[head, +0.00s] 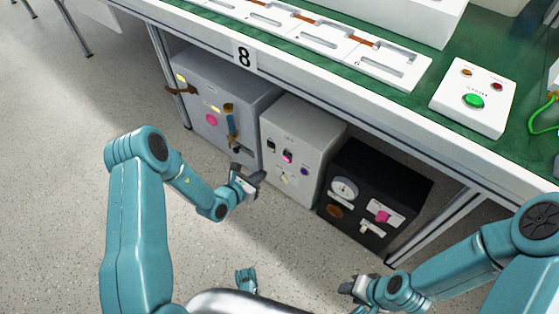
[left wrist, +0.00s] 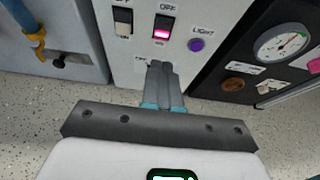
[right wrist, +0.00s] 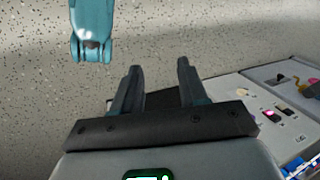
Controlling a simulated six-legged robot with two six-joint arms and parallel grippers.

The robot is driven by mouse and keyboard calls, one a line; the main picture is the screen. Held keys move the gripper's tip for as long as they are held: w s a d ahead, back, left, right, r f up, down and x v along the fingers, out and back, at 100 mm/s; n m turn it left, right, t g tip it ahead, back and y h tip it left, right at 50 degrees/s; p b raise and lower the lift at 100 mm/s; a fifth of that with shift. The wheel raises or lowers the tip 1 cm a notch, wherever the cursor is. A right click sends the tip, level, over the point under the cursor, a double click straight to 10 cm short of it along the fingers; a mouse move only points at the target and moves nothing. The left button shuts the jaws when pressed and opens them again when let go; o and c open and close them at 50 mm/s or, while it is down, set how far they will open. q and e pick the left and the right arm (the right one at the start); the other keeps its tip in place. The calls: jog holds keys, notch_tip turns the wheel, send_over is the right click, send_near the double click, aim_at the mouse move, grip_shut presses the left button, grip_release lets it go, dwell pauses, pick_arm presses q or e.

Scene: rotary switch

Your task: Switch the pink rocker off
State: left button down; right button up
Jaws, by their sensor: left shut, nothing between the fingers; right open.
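The pink rocker (head: 287,157) is on the front of the light grey box (head: 300,132) under the bench. In the left wrist view the rocker (left wrist: 162,30) has a bright pink lit lower part, with a label above that seems to read OFF and a small label below. My left gripper (head: 256,180) is shut and empty, in front of the box. In its wrist view the closed fingertips (left wrist: 160,66) appear just below the rocker; contact is not visible.
A grey box (head: 240,95) with a pink disc stands left; a black box (head: 400,180) with a gauge stands right. The bench (head: 400,130) overhangs them.

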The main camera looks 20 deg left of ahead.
aim_at(285, 156)
pick_arm(q)
jog(key=b+x, duration=0.1)
jog(key=x, duration=0.2)
jog(key=b+x, duration=0.1)
jog(key=x, duration=0.2)
jog(key=r+b+x, duration=0.1)
jog(key=b+x, duration=0.1)
jog(key=x, duration=0.1)
jog(key=shift+w+d+f, duration=0.1)
jog(key=shift+w+d, duration=0.05)
jog(key=shift+w, duration=0.4)
jog(key=shift+w+d, duration=0.2)
jog(key=shift+w, duration=0.3)
jog(key=shift+r, duration=0.25)
pick_arm(e)
jog(key=shift+t, duration=0.3)
jog(key=f, duration=0.3)
jog(key=w+d+f, duration=0.1)
jog(key=shift+w+f, duration=0.1)
jog(key=shift+f, duration=0.2)
pick_arm(q)
jog(key=shift+w, duration=0.1)
pick_arm(e)
jog(key=shift+r, duration=0.1)
